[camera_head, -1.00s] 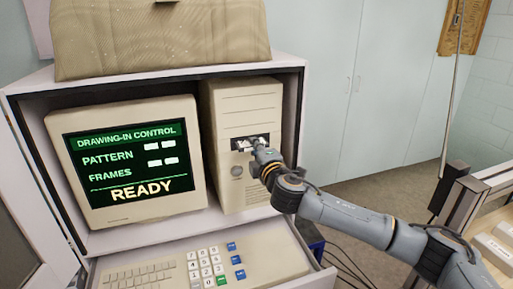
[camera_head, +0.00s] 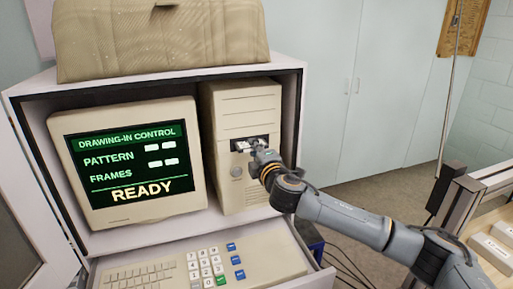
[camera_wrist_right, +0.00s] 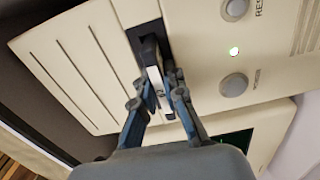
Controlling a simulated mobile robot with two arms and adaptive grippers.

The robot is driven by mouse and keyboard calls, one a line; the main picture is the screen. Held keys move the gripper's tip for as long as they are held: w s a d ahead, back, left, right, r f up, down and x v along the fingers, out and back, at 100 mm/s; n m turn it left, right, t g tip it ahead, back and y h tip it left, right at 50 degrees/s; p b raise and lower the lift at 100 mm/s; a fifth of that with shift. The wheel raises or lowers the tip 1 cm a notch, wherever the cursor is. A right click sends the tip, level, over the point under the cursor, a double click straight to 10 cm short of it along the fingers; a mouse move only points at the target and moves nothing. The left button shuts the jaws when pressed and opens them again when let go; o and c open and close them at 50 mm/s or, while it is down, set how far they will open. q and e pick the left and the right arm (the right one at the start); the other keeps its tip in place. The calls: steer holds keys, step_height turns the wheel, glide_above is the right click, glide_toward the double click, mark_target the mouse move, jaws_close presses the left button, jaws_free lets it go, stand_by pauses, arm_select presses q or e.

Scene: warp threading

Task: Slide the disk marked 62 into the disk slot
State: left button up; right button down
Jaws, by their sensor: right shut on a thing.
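The beige computer tower (camera_head: 245,105) stands inside the cabinet, with the dark disk slot (camera_head: 265,139) on its front. In the wrist view the slot (camera_wrist_right: 135,36) is a dark recess. My right gripper (camera_head: 254,150) is at the slot, and its fingers also show in the wrist view (camera_wrist_right: 159,88). It is shut on a pale flat disk (camera_wrist_right: 153,72), which lies in line with the dark recess. How deep the disk sits is hard to tell, and its number cannot be read. My left gripper is not in view.
A beige monitor (camera_head: 128,160) reading READY stands left of the tower. A pulled-out drawer (camera_head: 318,270) holds a keyboard (camera_head: 140,275) and keypad below. A tan bag (camera_head: 160,38) sits on the cabinet. Round buttons (camera_wrist_right: 233,85) are beside the slot.

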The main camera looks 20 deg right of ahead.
steer(key=shift+w+d+r, duration=0.15)
steer(key=shift+d+r, duration=0.1)
steer(key=shift+r, duration=0.55)
steer(key=c, duration=1.3)
jaws_free()
steer(key=shift+a, duration=0.1)
steer(key=shift+c, duration=0.2)
steer(key=shift+w+a+f, duration=0.1)
steer(key=shift+w+f, duration=0.1)
steer(key=shift+w, duration=0.1)
steer(key=shift+f, duration=0.25)
steer(key=shift+w+f, duration=0.15)
steer(key=shift+f, duration=0.15)
steer(key=shift+s+a+f, duration=0.1)
steer(key=shift+s+f, duration=0.05)
steer(key=shift+s, duration=0.45)
steer(key=s, duration=0.6)
steer(key=shift+s, duration=0.4)
